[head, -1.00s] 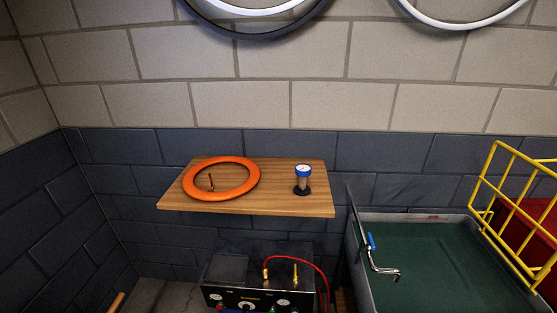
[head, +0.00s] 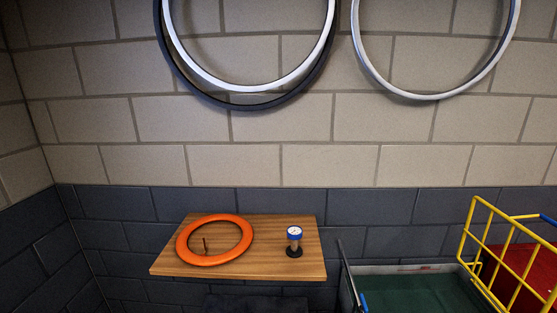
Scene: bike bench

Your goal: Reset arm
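Neither of my grippers nor my arms show in the head view. An orange ring (head: 237,256) lies flat on the left part of a wooden wall shelf (head: 270,268). A thin dark stem stands up inside the ring. A small gauge with a blue rim and white face (head: 294,240) stands upright on the right part of the shelf.
A wheel with a dark tyre (head: 250,105) and a bare silver rim (head: 436,95) hang on the block wall. A green-bottomed basin (head: 420,293) is at the lower right, with a yellow wire rack (head: 487,257) and a red thing (head: 522,268) beside it.

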